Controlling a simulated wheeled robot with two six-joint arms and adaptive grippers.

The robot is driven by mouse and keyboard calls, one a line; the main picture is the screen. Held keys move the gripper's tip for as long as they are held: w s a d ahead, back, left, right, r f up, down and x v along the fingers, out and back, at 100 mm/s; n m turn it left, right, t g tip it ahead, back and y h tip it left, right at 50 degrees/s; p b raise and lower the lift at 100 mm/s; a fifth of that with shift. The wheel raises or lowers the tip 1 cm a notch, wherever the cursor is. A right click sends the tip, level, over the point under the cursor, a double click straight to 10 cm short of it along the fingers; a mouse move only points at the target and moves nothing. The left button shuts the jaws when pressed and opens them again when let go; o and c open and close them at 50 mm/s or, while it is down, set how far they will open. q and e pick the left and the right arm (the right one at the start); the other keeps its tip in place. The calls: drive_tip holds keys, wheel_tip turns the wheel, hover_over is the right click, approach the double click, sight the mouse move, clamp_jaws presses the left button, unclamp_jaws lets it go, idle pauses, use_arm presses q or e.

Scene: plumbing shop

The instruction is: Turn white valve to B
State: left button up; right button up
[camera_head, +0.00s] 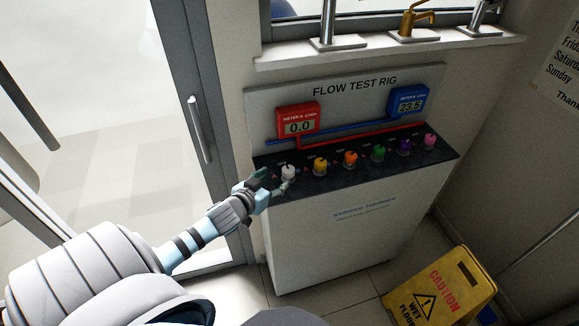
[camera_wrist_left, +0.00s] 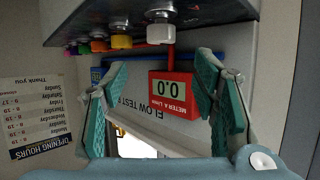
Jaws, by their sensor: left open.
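The white valve (camera_head: 288,172) is the leftmost knob on the dark top of the flow test rig. My left gripper (camera_head: 275,182) is just left of it and close to it, with its fingers pointing toward it. In the left wrist view, which is upside down, the white valve (camera_wrist_left: 160,31) is at the top, beyond the open fingertips (camera_wrist_left: 162,70). Nothing is between the fingers. The letter markings around the white valve are too small to read. The red meter (camera_head: 298,120) reads 0.0, and the blue meter (camera_head: 409,102) reads 23.5. My right gripper is not in view.
Yellow (camera_head: 320,166), orange (camera_head: 351,159), green (camera_head: 378,153), purple (camera_head: 404,146) and pink (camera_head: 429,141) valves stand in a row to the right. A yellow wet-floor sign (camera_head: 440,290) stands at lower right. A glass door with a handle (camera_head: 198,130) is at left.

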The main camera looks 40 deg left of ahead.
sight(288, 170)
use_arm(q)
drive_tip(key=b+x, duration=0.1)
drive_tip(key=x, duration=0.2)
drive_tip(key=b+x, duration=0.1)
drive_tip(key=x, duration=0.3)
drive_tip(key=b+x, duration=0.2)
drive_tip(key=x, duration=0.1)
drive_tip(key=shift+w+a+f, duration=0.15)
drive_tip(key=shift+f, duration=0.4)
drive_tip(key=shift+w, duration=0.45)
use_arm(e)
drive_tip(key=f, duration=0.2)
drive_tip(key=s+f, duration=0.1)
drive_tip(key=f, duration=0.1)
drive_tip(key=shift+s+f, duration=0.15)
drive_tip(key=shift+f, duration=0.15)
use_arm(q)
drive_tip(key=shift+s+r, duration=0.1)
drive_tip(key=shift+s, duration=0.05)
